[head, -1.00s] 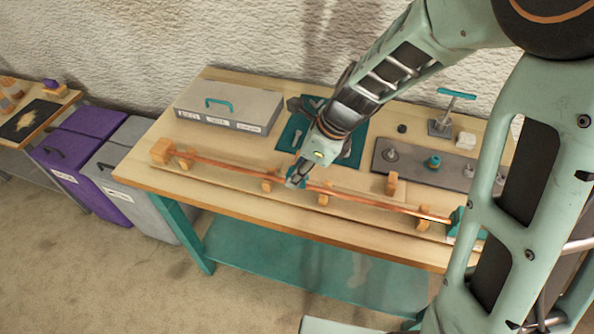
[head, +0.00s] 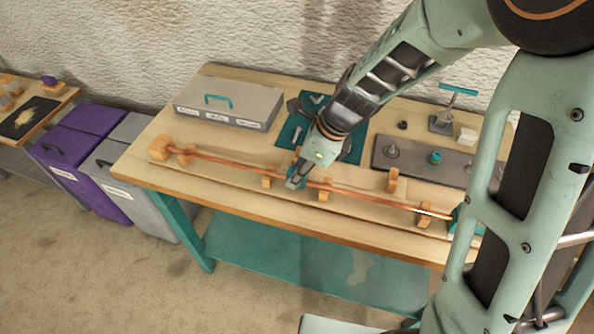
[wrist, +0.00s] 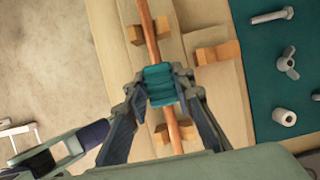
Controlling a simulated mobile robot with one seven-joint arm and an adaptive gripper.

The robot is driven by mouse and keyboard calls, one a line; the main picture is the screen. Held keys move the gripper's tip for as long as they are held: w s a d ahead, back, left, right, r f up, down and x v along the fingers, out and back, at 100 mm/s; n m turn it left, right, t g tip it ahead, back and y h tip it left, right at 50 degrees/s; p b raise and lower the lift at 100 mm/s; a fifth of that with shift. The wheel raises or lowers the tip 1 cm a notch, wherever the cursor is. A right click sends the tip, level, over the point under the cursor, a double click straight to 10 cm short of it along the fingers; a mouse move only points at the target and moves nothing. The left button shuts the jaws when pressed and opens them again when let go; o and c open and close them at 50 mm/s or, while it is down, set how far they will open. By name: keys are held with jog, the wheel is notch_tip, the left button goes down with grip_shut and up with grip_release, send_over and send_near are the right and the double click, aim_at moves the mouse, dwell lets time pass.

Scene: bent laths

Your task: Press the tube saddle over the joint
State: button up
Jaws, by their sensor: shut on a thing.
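A long copper tube (head: 228,161) lies across wooden supports along the front of the bench. It also runs top to bottom through the wrist view (wrist: 148,30). The teal tube saddle (wrist: 160,82) sits between my fingertips at the tube in the wrist view, with tube showing above and below it. My gripper (wrist: 161,88) is shut on the saddle. In the head view my gripper (head: 294,182) is low over the middle of the tube and largely hides the saddle. I cannot tell whether the saddle is fully seated, and the joint beneath is hidden.
Wooden blocks (head: 325,193) stand near my gripper along the tube. Behind are a grey case (head: 228,105), a teal mat (wrist: 262,110) with loose hardware, and a dark plate (head: 408,160) with fittings. Bins (head: 85,150) stand left of the bench.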

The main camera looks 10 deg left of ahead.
jog(key=shift+f, duration=0.25)
jog(key=o, duration=1)
jog(key=shift+r, duration=0.1)
notch_tip(320, 180, up, 7)
jog(key=p, duration=0.7)
